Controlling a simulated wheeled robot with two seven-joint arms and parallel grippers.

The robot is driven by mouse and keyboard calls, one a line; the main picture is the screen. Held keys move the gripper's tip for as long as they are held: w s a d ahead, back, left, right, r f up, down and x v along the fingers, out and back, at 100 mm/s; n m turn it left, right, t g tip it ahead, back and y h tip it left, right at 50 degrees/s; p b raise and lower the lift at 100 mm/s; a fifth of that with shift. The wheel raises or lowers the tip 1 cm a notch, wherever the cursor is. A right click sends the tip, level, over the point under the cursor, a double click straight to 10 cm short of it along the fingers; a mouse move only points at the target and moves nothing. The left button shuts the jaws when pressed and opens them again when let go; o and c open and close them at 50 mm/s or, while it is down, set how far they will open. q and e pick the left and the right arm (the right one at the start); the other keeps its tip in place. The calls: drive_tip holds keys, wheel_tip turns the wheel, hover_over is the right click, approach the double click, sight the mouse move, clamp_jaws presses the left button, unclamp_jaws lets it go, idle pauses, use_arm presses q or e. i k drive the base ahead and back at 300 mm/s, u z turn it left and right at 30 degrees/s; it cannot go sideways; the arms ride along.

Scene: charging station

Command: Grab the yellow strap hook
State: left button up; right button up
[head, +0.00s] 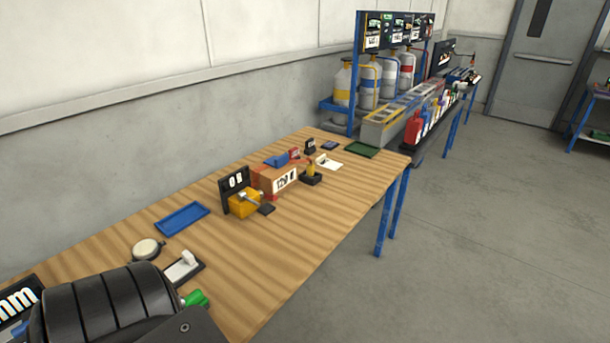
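A yellow block-like piece (245,204) with a grey metal bar across its top sits on the wooden table (290,240), in front of a small black sign reading 08. A smaller yellow upright piece (311,169) stands on a black base farther back, right of an orange-brown box. Both are too small to tell which is the strap hook. Neither of my grippers is in the head view, so nothing shows near these pieces.
The orange-brown box (275,180) stands close behind the yellow block. A blue tray (182,218) lies to its left, a green tray (361,149) at the far end. A large dark ribbed shape (110,305) covers the near left corner. The table's right front is bare.

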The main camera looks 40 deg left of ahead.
sight(310, 170)
drive_tip(key=u, duration=0.5)
drive_tip(key=i, duration=0.55)
drive_tip(key=u, duration=0.3)
